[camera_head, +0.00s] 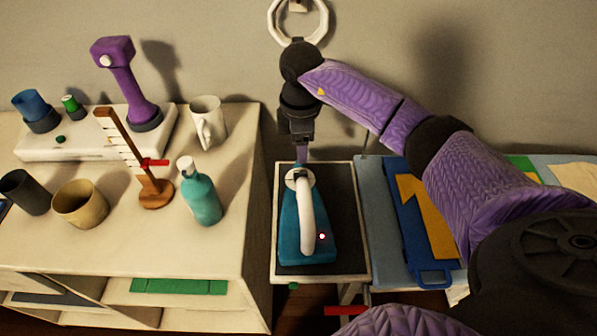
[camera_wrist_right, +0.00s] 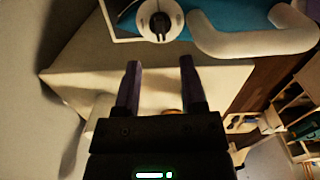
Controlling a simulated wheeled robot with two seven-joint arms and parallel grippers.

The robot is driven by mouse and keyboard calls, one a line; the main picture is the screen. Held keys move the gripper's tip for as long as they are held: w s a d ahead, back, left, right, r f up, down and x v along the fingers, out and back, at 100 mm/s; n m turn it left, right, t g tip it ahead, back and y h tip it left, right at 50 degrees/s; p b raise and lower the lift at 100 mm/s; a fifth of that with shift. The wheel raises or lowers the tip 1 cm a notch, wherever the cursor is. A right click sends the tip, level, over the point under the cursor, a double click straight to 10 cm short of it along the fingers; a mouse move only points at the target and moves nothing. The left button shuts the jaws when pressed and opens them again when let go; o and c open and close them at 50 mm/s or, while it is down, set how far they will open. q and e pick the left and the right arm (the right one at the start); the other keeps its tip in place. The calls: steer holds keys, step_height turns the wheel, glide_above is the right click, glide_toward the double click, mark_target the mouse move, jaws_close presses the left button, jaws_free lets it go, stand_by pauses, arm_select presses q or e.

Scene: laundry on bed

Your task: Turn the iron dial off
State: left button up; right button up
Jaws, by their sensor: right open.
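The teal iron (camera_head: 289,238) with a white handle (camera_head: 308,215) rests on a dark pad with a pale rim (camera_head: 345,270). Its round white dial (camera_head: 291,181) is at the far end of the iron; a small red light shows near the handle. In the right wrist view the dial (camera_wrist_right: 160,17) has a dark bar across its middle and lies just beyond the fingertips. My right gripper (camera_head: 302,158) points down at the dial end. In the right wrist view its two purple fingers (camera_wrist_right: 160,64) are apart with nothing between them. My left gripper is not in view.
A pale cabinet (camera_head: 110,245) stands to the left, holding a teal bottle (camera_head: 203,200), a white mug (camera_head: 207,122), cups and a purple lamp-like object (camera_head: 125,75). Blue and yellow boards (camera_head: 405,225) lie right of the iron, under my right arm.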

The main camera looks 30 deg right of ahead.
mark_target(301, 171)
step_height(301, 171, down, 7)
steer(key=shift+f+b, duration=0.1)
steer(key=shift+b, duration=0.7)
jaws_close()
